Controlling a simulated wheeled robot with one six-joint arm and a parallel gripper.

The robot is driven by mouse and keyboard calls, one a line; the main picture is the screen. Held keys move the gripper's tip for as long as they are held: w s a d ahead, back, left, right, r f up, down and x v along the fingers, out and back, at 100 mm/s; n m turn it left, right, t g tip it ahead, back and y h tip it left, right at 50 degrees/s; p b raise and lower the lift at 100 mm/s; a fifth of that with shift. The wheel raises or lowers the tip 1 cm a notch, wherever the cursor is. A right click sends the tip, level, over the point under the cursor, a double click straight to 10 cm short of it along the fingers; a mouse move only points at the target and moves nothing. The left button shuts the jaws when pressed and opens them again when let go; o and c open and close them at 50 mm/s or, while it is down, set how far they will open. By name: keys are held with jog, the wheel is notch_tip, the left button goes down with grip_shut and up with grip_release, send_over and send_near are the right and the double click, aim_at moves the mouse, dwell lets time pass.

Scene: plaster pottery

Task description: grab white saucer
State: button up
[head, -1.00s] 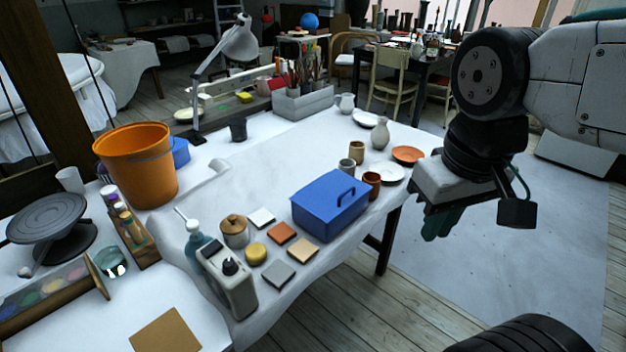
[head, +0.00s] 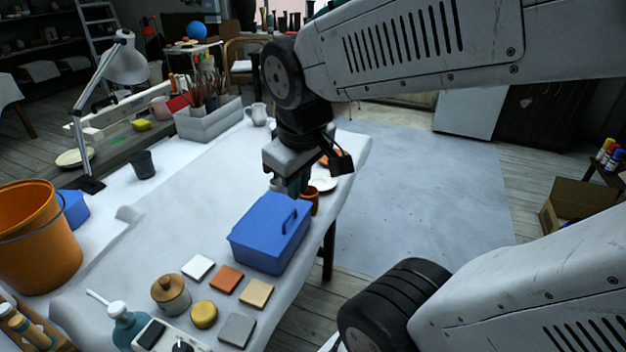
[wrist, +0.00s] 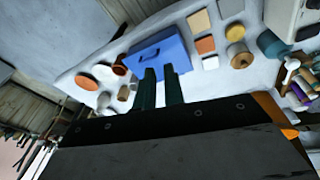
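The white saucer (head: 325,184) lies near the right edge of the cloth-covered table, partly hidden by my gripper. It also shows in the wrist view (wrist: 102,72), left of the fingers. My gripper (head: 291,184) hangs over the table to the left of the saucer, fingers pointing down. In the wrist view, its two dark green fingers (wrist: 159,72) stand apart with nothing between them.
A blue box with a handle (head: 270,234) stands in front of my gripper. A red-brown cup (head: 311,202) is beside the saucer. An orange plate (wrist: 86,82) is next to the saucer. A white jug (head: 257,114) stands behind. The table's middle is bare.

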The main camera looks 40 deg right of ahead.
jog(key=w+d+f+n+t+h, duration=0.2)
jog(key=w+d+f+n, duration=0.3)
jog(key=w+d, duration=0.65)
jog(key=n+t, duration=0.7)
jog(key=n, duration=0.4)
send_near(335, 184)
jog(key=x, duration=0.8)
jog(key=shift+w+f, duration=0.25)
jog(key=shift+w, duration=0.05)
grip_shut()
